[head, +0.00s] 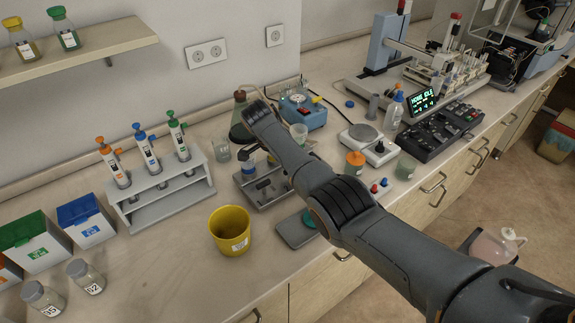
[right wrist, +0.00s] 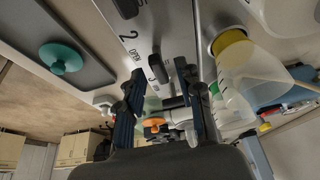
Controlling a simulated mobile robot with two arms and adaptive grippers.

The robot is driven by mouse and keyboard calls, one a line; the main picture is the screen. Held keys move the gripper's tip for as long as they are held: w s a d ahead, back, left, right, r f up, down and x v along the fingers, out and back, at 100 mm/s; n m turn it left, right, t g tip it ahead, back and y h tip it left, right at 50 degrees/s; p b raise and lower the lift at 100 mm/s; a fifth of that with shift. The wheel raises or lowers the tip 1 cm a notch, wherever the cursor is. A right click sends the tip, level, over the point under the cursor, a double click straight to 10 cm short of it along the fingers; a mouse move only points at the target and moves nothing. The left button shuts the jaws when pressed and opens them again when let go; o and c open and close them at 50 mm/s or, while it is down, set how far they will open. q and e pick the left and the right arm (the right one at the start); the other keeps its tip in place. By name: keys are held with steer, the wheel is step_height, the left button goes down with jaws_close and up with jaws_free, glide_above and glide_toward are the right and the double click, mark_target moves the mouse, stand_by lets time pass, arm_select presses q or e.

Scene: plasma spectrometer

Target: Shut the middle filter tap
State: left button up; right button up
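The filter stand (head: 272,193) is a grey metal unit on the bench in the head view, partly hidden behind my right arm. In the right wrist view its plate (right wrist: 158,32) shows the marking 2, an OPEN label and part of another marking. A black tap handle (right wrist: 127,7) sits at the top edge by the 2. Another dark handle (right wrist: 156,68) shows lower, near the fingers. My right gripper (right wrist: 166,110) is open over the plate, its two fingers apart with no clear hold on anything. My left gripper is not in view.
A clear vessel with a yellow collar (right wrist: 234,48) stands close beside the right finger. A teal knobbed disc (right wrist: 62,58) lies on a grey slab. A yellow bucket (head: 230,232), pipette rack (head: 165,204) and orange-capped jar (head: 355,163) stand around the filter stand.

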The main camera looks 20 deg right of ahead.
steer(key=v, duration=1.2)
steer(key=shift+r, duration=0.1)
step_height(320, 180, up, 8)
steer(key=p, duration=0.7)
steer(key=shift+p, duration=0.35)
